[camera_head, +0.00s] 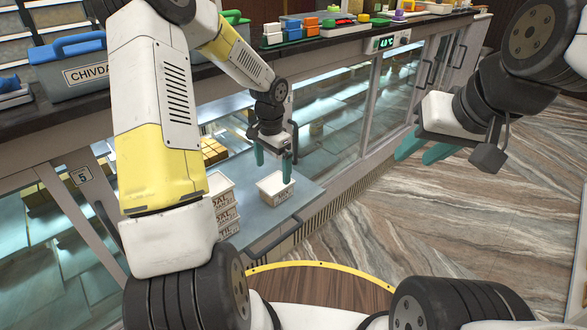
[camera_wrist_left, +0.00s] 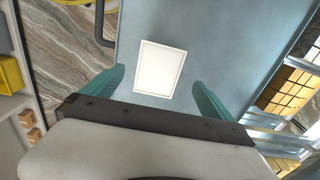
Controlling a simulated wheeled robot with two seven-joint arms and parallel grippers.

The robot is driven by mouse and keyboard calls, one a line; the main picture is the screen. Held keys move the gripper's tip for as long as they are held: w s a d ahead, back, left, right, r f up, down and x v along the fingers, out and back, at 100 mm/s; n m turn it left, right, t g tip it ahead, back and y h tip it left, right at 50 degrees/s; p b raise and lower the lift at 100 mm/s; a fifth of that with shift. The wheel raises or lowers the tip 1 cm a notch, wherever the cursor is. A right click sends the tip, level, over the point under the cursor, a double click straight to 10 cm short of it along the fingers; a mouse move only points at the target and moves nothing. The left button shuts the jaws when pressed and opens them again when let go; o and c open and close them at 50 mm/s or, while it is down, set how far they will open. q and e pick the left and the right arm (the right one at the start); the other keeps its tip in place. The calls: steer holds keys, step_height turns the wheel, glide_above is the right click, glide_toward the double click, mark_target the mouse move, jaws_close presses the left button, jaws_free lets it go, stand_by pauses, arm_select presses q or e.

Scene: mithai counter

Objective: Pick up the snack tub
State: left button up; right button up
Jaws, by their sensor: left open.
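The snack tub (camera_head: 275,188) is a small white tub with dark lettering on its side. It stands upright on a pale blue-grey shelf (camera_head: 300,191) at the open front of the counter. My left gripper (camera_head: 273,163) is open and points down just above the tub, its teal fingers apart. In the left wrist view the tub's pale top (camera_wrist_left: 161,68) lies between the two fingertips, and I see no clear contact. My right gripper (camera_head: 412,160) is empty, its fingers apart, out over the floor to the right.
Stacked, labelled white tubs (camera_head: 224,205) stand left of the snack tub, partly behind my left arm. Yellow sweets (camera_head: 213,151) lie further inside. Glass doors (camera_head: 330,115) run along the counter. A blue-handled CHIVDA box (camera_head: 75,75) and coloured items (camera_head: 310,27) stand on top.

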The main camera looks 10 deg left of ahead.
mark_target(276, 183)
arm_select(q)
steer(key=shift+w+d+f, duration=0.2)
steer(key=shift+w+f, duration=0.15)
steer(key=shift+f, duration=0.25)
steer(key=shift+w+f, duration=0.1)
steer(key=shift+f, duration=0.25)
steer(key=f, duration=0.7)
steer(key=shift+s+f, duration=0.1)
steer(key=shift+s, duration=0.1)
steer(key=c, duration=1.6)
